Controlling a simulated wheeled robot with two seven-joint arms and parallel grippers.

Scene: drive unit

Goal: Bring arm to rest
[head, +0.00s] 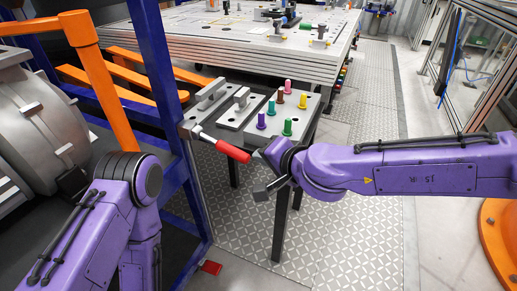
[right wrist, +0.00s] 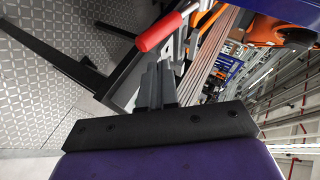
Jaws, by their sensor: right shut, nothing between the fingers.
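My right arm (head: 420,166) is purple and reaches in from the right in the head view. Its gripper (head: 259,156) is beside the end of a red handle (head: 233,150), at the front of a small grey table (head: 225,135). In the right wrist view the grey fingers (right wrist: 158,72) are together with nothing between them. The red handle (right wrist: 158,32) shows just past their tips; whether they touch it I cannot tell. My left arm (head: 115,205) is bent at the lower left in the head view; its gripper is out of view.
Several coloured pegs (head: 288,87) stand on the small table. A blue frame (head: 165,100) and orange bars stand at left, near a large grey drum (head: 45,110). A big workbench (head: 230,50) is behind. The patterned floor (head: 350,225) is clear below my right arm.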

